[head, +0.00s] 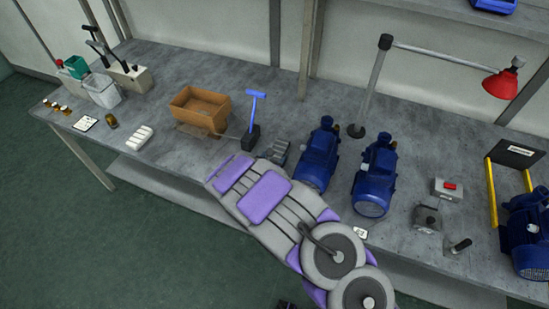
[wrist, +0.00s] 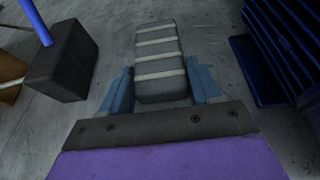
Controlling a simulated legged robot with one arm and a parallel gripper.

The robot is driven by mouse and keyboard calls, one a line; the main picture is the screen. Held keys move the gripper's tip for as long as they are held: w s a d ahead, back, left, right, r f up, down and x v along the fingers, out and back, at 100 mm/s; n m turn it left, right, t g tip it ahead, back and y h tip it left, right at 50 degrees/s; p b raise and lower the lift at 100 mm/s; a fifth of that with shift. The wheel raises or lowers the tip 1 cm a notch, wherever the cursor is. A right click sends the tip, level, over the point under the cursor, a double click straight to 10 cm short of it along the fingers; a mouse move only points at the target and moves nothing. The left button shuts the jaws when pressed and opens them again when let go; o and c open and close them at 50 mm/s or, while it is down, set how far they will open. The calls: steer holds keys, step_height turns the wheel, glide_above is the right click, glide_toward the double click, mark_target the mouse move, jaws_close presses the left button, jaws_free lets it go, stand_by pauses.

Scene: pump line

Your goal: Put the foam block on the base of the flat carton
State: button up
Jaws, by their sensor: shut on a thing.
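My gripper (wrist: 160,92) has its two blue fingers on either side of a dark grey block with pale stripes, which I take as the foam block (wrist: 159,62). It is shut on it. In the head view the block (head: 282,146) shows just beyond my arm's end, close over the bench; I cannot tell whether it touches the top. The brown open carton (head: 213,118) stands left of my gripper in the head view, with a flap at its near side. Only a brown edge of it shows in the wrist view.
A black block with a blue T-handle (head: 251,137) stands between the carton and my gripper. Blue pumps (head: 319,155) stand close on the right. A pale ribbed block (head: 139,138) lies left of the carton. A red lamp (head: 500,84) overhangs the bench's right side.

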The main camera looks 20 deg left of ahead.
steer(key=o, duration=0.6)
steer(key=shift+a+f, duration=0.1)
steer(key=shift+a, duration=0.1)
steer(key=o, duration=0.4)
steer(key=shift+a+f, duration=0.1)
steer(key=shift+a, duration=0.25)
steer(key=shift+c, duration=0.2)
steer(key=shift+o, duration=0.3)
steer(key=shift+s+d, duration=0.1)
steer(key=shift+d, duration=0.1)
